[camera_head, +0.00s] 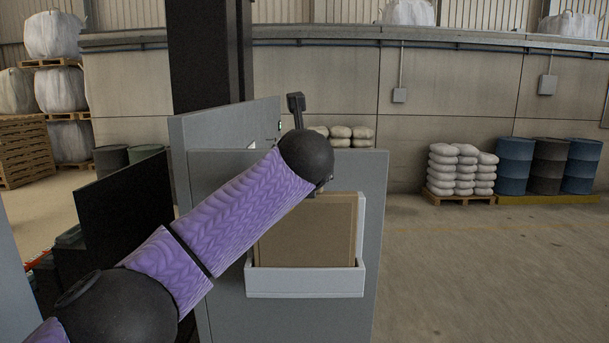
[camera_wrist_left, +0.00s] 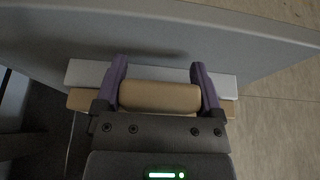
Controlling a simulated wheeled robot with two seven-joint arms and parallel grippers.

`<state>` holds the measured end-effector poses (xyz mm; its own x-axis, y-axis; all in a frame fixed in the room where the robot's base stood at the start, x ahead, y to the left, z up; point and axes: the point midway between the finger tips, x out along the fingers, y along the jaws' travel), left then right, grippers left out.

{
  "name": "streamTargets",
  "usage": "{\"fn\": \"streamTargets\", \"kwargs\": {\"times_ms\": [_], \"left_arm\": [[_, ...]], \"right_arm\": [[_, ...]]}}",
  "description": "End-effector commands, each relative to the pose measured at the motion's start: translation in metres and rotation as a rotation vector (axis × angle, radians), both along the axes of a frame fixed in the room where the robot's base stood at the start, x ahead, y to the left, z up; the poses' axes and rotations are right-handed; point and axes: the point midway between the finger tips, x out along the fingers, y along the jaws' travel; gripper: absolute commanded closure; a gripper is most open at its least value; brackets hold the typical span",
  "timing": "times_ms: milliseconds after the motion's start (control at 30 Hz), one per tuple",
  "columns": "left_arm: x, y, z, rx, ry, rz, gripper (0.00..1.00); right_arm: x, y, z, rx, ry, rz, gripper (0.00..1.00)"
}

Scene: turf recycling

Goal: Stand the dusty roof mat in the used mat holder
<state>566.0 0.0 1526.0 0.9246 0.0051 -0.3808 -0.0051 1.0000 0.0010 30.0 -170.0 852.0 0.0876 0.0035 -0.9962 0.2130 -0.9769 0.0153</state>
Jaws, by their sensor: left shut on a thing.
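A flat tan-brown mat (camera_head: 305,232) stands upright in the head view, its lower edge behind the front lip of a white holder (camera_head: 305,283). The holder is on a grey panel; its right side wall also shows. In the left wrist view, the purple fingers of my left gripper (camera_wrist_left: 161,92) are shut on a tan part of the mat (camera_wrist_left: 160,97), at its upper edge. The holder's pale rim (camera_wrist_left: 85,72) lies just beyond. In the head view my left wrist hides the mat's upper left. Its bottom contact is hidden. My right gripper is not in view.
The grey panel (camera_head: 372,190) stands directly behind the holder. A black panel (camera_head: 122,190) is at the left. Pale sacks on a pallet (camera_head: 460,168) and blue and dark drums (camera_head: 550,165) stand far off at the right. The floor at right is clear.

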Motion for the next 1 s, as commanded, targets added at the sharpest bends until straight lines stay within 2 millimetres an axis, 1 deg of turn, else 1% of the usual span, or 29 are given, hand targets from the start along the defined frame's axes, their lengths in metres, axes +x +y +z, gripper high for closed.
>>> {"fn": "streamTargets", "kwargs": {"times_ms": [400, 433, 467, 667, 767, 867, 1000], "left_arm": [[0.0, 0.0, -0.01, 0.0, -0.001, 0.0, 0.81], [0.0, 0.0, -0.009, 0.0, -0.001, 0.0, 0.06], [0.0, 0.0, -0.009, 0.0, -0.001, 0.0, 0.0], [0.0, 0.0, -0.009, 0.0, 0.0, 0.0, 0.0], [-0.003, 0.0, -0.009, 0.0, -0.001, -0.001, 0.0], [-0.014, 0.0, -0.006, 0.0, -0.005, -0.001, 0.0], [-0.041, 0.0, 0.003, -0.001, -0.006, -0.002, 0.0]], "right_arm": [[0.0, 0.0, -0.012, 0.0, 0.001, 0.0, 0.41], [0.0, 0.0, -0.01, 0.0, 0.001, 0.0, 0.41], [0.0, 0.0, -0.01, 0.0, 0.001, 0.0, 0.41], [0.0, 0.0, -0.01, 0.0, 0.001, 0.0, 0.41], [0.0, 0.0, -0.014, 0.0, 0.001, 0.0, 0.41], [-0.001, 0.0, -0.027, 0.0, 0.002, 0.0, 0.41], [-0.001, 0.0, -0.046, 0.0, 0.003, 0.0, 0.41]]}}
